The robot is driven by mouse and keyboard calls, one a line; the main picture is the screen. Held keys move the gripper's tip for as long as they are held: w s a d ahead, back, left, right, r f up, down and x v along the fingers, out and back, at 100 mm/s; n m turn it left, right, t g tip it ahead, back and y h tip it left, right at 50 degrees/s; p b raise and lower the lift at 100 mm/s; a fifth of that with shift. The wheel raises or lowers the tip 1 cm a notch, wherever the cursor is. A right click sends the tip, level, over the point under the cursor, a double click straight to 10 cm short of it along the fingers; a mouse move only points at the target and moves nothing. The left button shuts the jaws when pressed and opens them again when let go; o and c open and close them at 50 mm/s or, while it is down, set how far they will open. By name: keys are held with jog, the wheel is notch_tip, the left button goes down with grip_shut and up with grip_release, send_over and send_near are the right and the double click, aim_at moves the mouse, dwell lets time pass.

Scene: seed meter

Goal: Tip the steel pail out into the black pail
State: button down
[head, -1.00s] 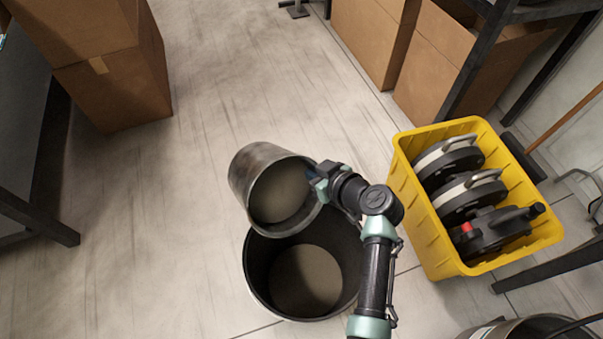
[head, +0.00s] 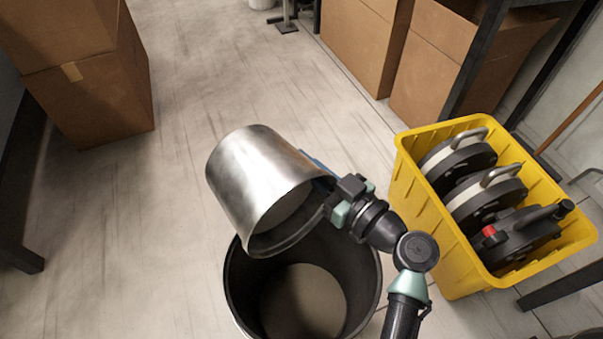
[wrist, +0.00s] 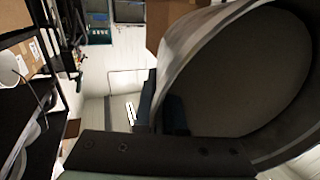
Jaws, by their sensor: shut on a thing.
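The steel pail (head: 250,177) is tilted in the head view, its mouth facing down and right over the black pail (head: 371,290). My gripper (head: 326,183) is shut on the steel pail's rim side, at its right. The black pail stands on the floor below, and a grey-brown layer shows at its bottom. In the wrist view the steel pail (wrist: 190,45) fills the right side, with a dark grey-brown surface inside. No falling stream shows between the pails. Part of the black pail's far rim is hidden behind the steel pail.
A yellow crate (head: 441,262) with several black reels stands right of the black pail. Cardboard boxes stand at the upper left (head: 95,95) and the upper right (head: 365,45). A dark table leg is at the left edge. The floor left of the pails is clear.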

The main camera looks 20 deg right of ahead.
jog(key=shift+s+f+t+b, duration=0.15)
jog(key=shift+s+t+b, duration=0.2)
jog(key=shift+b, duration=0.85)
jog(key=s+f+t+b, duration=0.1)
jog(key=b, duration=0.4)
jog(key=s+d+f+t+y+b, duration=0.1)
jog(key=b, duration=0.4)
jog(key=shift+t+b, duration=0.25)
jog(key=shift+b, duration=0.15)
jog(key=shift+s+t+y+b, duration=0.3)
jog(key=shift+b, duration=0.75)
jog(key=shift+s+r, duration=0.1)
jog(key=shift+r, duration=0.05)
